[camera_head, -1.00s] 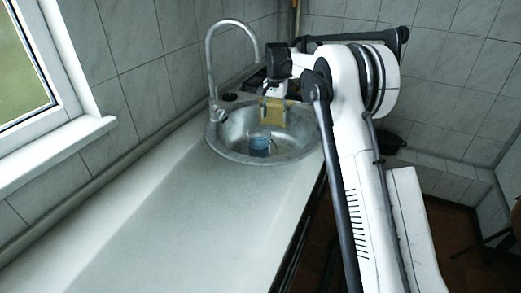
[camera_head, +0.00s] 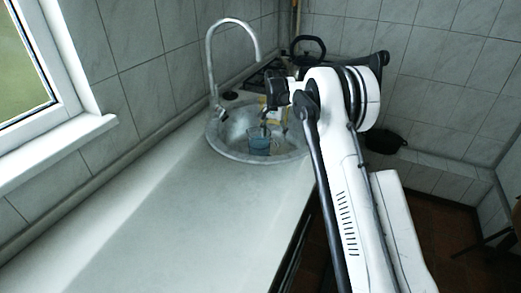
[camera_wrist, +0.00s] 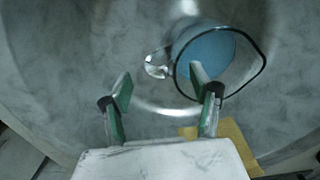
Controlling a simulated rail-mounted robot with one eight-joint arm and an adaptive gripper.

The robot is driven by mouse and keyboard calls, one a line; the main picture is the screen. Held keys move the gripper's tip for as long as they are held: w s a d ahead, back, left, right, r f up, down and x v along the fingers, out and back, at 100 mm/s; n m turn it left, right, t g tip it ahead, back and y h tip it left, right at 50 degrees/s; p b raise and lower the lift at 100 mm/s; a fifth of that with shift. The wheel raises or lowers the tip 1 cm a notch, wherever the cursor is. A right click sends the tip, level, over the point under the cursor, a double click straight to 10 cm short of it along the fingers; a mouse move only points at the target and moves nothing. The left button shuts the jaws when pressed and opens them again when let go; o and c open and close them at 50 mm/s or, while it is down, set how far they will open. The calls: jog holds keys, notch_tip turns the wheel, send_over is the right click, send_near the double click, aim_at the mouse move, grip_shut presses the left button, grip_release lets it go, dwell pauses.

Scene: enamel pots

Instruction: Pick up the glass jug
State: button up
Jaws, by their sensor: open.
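The glass jug (camera_head: 259,145) stands in the round metal sink, bluish and see-through. In the wrist view the jug (camera_wrist: 222,75) is at upper right, with a dark rim and blue inside; its clear handle (camera_wrist: 156,66) points left. My gripper (camera_wrist: 160,78) is open and empty, its fingers spread below the handle in the picture. The right finger overlaps the jug's rim; I cannot tell whether it touches or is inside. In the head view my gripper (camera_head: 265,129) is low over the sink, just above the jug, and partly hard to make out.
The sink (camera_head: 226,151) has a tall curved tap (camera_head: 210,62) at its left. A yellow item (camera_wrist: 238,145) lies by the gripper's base in the wrist view. A dark kettle (camera_head: 308,41) and stove stand behind. The counter (camera_head: 170,220) in front is clear.

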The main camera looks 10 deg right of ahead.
aim_at(264, 147)
notch_tip(264, 147, down, 5)
jog(key=shift+r, duration=0.1)
grip_shut()
dwell(0.4)
jog(key=shift+r, duration=0.1)
